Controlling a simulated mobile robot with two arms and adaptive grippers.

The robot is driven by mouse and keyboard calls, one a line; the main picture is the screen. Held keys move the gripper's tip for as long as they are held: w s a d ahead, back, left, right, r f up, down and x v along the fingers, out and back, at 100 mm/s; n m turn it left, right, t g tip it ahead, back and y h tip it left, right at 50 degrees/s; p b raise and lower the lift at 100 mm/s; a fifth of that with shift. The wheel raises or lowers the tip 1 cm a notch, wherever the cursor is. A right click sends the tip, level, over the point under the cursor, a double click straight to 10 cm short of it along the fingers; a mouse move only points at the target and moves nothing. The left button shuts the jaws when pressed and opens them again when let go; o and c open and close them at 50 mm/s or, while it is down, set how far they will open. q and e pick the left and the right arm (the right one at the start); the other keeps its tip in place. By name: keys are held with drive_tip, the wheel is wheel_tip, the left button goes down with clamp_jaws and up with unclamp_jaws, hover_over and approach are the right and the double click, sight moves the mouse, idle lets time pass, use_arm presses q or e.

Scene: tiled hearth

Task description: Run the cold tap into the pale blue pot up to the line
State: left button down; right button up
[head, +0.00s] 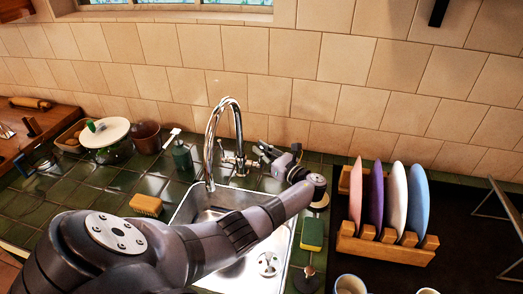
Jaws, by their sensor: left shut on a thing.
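The chrome tap (211,140) arches over the steel sink (185,214); no stream of water shows under its spout. My left arm reaches across the sink from the lower left. Its gripper (264,156) lies just right of the tap's base, with its fingers pointing left at the small tap handle (240,161). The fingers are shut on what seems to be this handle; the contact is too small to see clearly. I cannot make out a pale blue pot or a line; my arm hides part of the sink. My right gripper is out of view.
A plate rack (387,250) with several coloured plates stands right of the sink.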

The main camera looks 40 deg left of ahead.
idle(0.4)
use_arm(q)
drive_tip(key=shift+s+d+f+n+y+b, duration=0.1)
drive_tip(key=shift+s+d+n+y+b, duration=0.25)
drive_tip(key=shift+s+n+y+b, duration=0.55)
drive_tip(key=c, duration=1.7)
unclamp_jaws()
drive_tip(key=shift+w, duration=0.3)
drive_tip(key=shift+o, duration=0.2)
drive_tip(key=d, duration=0.7)
drive_tip(key=shift+s+d+f, duration=0.25)
drive_tip(key=shift+s+f, duration=0.05)
drive_tip(key=shift+f, duration=0.1)
